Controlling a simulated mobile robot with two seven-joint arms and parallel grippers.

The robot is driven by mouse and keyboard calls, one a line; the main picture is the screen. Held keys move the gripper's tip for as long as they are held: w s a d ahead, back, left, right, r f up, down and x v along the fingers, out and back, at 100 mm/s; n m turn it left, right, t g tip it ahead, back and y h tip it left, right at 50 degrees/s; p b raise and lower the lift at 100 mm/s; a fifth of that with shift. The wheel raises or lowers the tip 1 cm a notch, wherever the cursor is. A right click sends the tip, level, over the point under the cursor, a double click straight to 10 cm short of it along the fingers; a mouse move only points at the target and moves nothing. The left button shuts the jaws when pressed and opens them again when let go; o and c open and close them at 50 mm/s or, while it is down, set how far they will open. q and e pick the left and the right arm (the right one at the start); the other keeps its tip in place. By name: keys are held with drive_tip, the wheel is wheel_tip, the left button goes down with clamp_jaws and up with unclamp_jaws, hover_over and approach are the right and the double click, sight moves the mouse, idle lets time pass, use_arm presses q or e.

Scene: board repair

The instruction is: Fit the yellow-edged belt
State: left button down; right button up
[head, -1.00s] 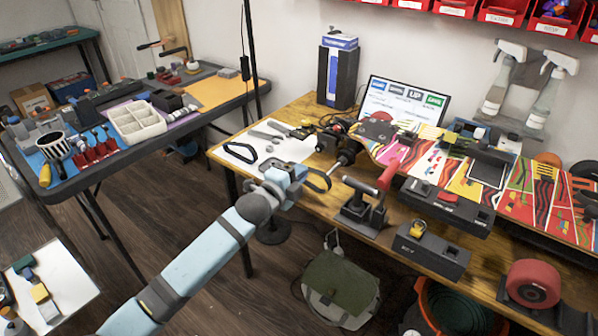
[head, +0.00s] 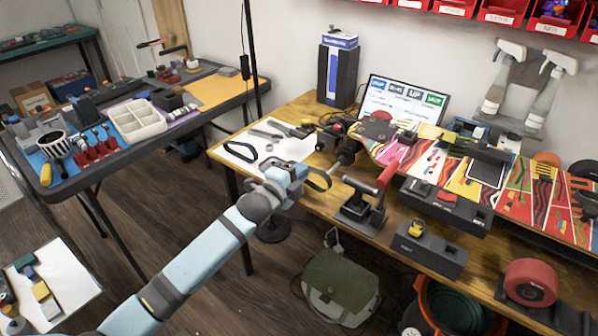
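My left gripper (head: 299,172) is at the front edge of the wooden bench, its arm coming up from the lower left. A dark belt loop (head: 318,183) hangs at its fingertips, and the gripper appears shut on it. The yellow edge cannot be made out at this size. A second black belt loop (head: 241,151) lies on the white sheet to the left. The patterned board (head: 520,190) lies along the bench to the right. The dark drive parts at the board's near end (head: 345,155) are just right of the gripper and apart from the belt. My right gripper is out of view.
A black stand with a red handle (head: 362,205) is close right of the gripper. A dark box with a yellow part (head: 430,250) and a red wheel (head: 531,283) stand farther right. A screen (head: 403,100) stands behind. Open floor lies left of the bench.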

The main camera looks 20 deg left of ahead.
use_arm(q)
drive_tip(key=shift+b+x, duration=0.3)
drive_tip(key=shift+x, duration=2.2)
drive_tip(key=shift+p, duration=0.65)
drive_tip(key=shift+b+x, duration=0.5)
drive_tip(key=shift+x, duration=1.65)
drive_tip(key=shift+p, duration=0.55)
drive_tip(key=shift+w+f, duration=0.1)
drive_tip(key=shift+b+x, duration=0.6)
drive_tip(key=shift+x, duration=0.65)
